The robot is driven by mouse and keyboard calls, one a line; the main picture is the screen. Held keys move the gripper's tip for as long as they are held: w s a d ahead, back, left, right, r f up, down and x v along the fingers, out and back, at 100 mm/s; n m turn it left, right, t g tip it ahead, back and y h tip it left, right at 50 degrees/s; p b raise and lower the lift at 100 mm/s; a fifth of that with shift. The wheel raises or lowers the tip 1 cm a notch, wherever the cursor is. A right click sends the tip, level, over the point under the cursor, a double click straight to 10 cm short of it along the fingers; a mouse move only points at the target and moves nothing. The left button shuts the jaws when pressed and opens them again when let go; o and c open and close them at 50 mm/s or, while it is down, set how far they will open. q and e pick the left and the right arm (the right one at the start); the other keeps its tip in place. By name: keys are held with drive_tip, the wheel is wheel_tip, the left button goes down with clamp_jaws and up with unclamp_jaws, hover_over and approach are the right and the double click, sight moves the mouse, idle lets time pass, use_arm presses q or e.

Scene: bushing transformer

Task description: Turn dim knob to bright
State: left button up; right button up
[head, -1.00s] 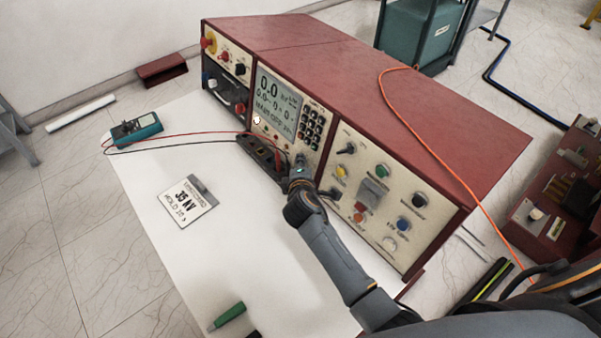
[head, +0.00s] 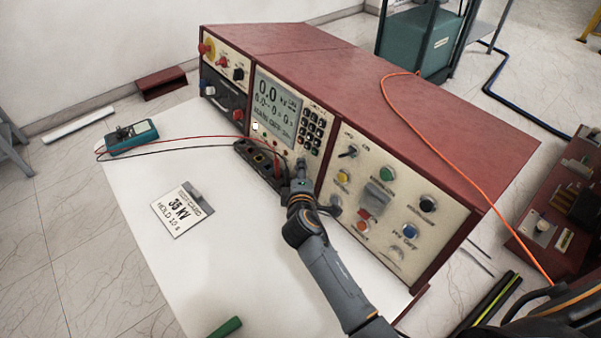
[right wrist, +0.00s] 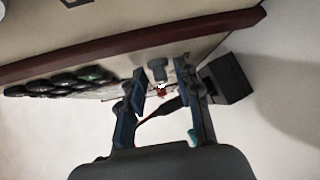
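A red-sided test console (head: 410,130) has a screen (head: 276,106) reading 0.0, lit fairly bright, with a keypad (head: 313,127) beside it. My right gripper (head: 302,178) is up against the panel below the keypad, by a small dark knob (head: 303,165). In the right wrist view, my right gripper (right wrist: 160,85) is open. A grey knob (right wrist: 158,70) stands between its fingertips, with gaps on both sides. Its pointer and any label cannot be read. My left gripper is not in view.
A black terminal block (head: 262,160) with red and black leads lies just left of my gripper. It also shows in the right wrist view (right wrist: 230,80).

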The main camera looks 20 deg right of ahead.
drive_tip(key=v, duration=1.2)
